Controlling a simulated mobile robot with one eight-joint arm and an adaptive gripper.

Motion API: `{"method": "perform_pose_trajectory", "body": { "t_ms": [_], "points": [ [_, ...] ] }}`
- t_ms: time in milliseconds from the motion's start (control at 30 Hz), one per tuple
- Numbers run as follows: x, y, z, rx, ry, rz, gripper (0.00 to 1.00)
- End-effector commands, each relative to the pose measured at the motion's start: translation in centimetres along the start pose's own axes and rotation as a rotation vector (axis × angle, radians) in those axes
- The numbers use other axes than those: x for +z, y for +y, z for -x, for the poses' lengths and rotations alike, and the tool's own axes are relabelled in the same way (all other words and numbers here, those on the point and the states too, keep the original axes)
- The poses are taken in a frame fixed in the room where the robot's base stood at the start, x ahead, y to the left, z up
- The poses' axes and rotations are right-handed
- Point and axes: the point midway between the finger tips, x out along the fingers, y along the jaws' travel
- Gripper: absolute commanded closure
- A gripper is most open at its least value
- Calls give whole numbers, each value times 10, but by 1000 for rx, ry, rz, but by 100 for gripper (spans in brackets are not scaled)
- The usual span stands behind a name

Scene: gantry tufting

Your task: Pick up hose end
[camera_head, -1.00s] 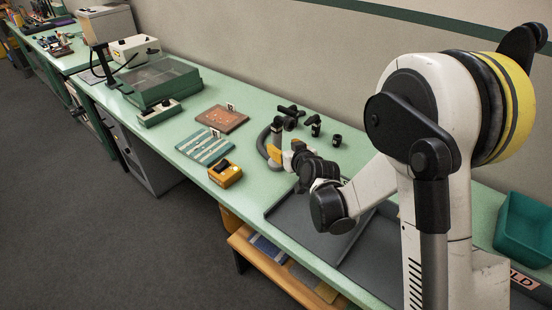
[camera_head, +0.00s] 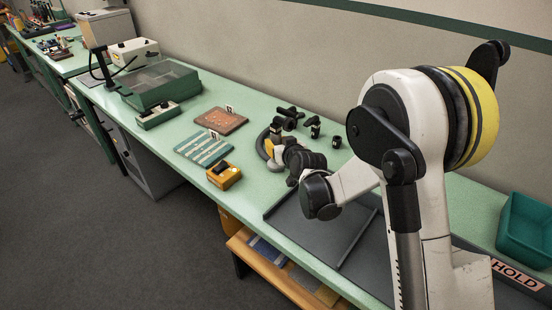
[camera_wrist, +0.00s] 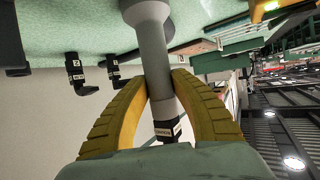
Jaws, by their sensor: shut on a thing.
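The grey hose (camera_wrist: 155,50) runs between the two yellow fingers of my gripper (camera_wrist: 163,78) in the wrist view. The fingers are closed against its sides. Its black hose end (camera_wrist: 168,129) with a white label sits between the fingers, close to the palm. In the head view the hose (camera_head: 261,145) curves up from the green bench beside my gripper (camera_head: 268,148). My wrist hides part of the grip there, so I cannot tell how far the end is above the bench.
Black labelled fittings (camera_wrist: 76,72) stand near the hose; a short black ring (camera_head: 337,142) is to their right. A yellow box (camera_head: 224,175), striped board (camera_head: 204,147) and brown panel (camera_head: 221,119) lie left. A grey tray (camera_head: 300,232) lies in front, a teal bin (camera_head: 525,228) far right.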

Motion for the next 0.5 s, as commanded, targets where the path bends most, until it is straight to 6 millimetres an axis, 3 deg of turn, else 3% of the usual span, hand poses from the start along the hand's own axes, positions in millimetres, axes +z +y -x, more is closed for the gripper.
{"method": "perform_pose_trajectory", "body": {
  "t_ms": [267, 500],
  "points": [
    [-2, 0, 1, 0, 0, 0, 100],
    [-25, 0, 11, 0, 0, 0, 100]
  ]
}}
